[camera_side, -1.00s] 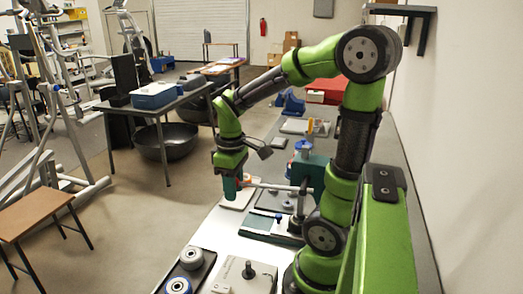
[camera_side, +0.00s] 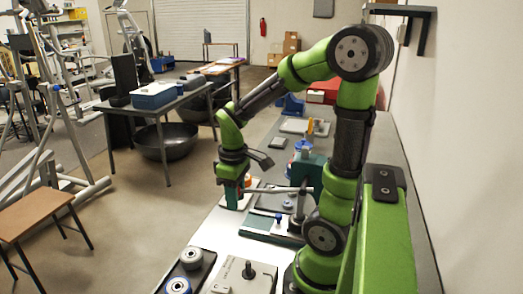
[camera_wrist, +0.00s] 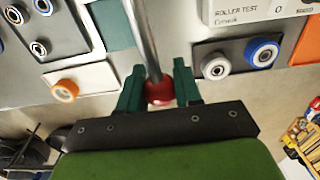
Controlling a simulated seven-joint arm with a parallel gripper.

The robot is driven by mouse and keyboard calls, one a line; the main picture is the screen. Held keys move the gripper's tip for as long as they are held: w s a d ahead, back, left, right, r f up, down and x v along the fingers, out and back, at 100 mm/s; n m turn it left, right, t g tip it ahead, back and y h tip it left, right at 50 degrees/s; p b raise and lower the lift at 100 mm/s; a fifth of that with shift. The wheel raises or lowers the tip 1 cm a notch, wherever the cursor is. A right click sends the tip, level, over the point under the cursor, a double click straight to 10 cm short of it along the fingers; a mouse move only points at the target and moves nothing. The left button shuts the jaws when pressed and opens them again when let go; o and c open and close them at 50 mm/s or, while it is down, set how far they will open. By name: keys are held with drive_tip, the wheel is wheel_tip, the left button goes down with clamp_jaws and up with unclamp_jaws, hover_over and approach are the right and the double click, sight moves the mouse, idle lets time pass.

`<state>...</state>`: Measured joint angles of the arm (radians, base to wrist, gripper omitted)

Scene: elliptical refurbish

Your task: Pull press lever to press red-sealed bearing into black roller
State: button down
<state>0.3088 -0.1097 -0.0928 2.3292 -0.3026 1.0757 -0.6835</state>
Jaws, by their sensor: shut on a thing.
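My gripper (camera_wrist: 159,90) is shut on the red knob (camera_wrist: 159,96) at the end of the press lever (camera_wrist: 141,35). In the side view my gripper (camera_side: 236,198) holds the outer end of the lever (camera_side: 275,189), which runs nearly level to the press (camera_side: 308,171). The press has a teal body and stands beside my arm. The red-sealed bearing and the black roller cannot be made out; the press point is small in the side view and outside the wrist view.
A dark tray (camera_side: 200,274) with grey and blue-rimmed wheels is at the front. The roller test box (camera_side: 245,276) stands beside it. An orange-rimmed wheel (camera_wrist: 65,90) sits on a white plate. Several bearings lie on a grey tray (camera_wrist: 62,40).

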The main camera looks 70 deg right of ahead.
drive_tip(key=shift+s+f, duration=0.25)
drive_tip(key=shift+f, duration=0.65)
drive_tip(key=f, duration=0.1)
drive_tip(key=s+f, duration=0.1)
drive_tip(key=f, duration=0.1)
idle(0.4)
drive_tip(key=shift+f, duration=0.15)
drive_tip(key=shift+w, duration=0.15)
idle(0.4)
drive_tip(key=shift+w+r, duration=0.3)
drive_tip(key=shift+r, duration=0.8)
drive_tip(key=shift+w+r, duration=0.35)
drive_tip(key=shift+r, duration=0.7)
drive_tip(key=shift+w+r, duration=0.3)
drive_tip(key=shift+r, duration=0.8)
drive_tip(key=shift+r, duration=0.1)
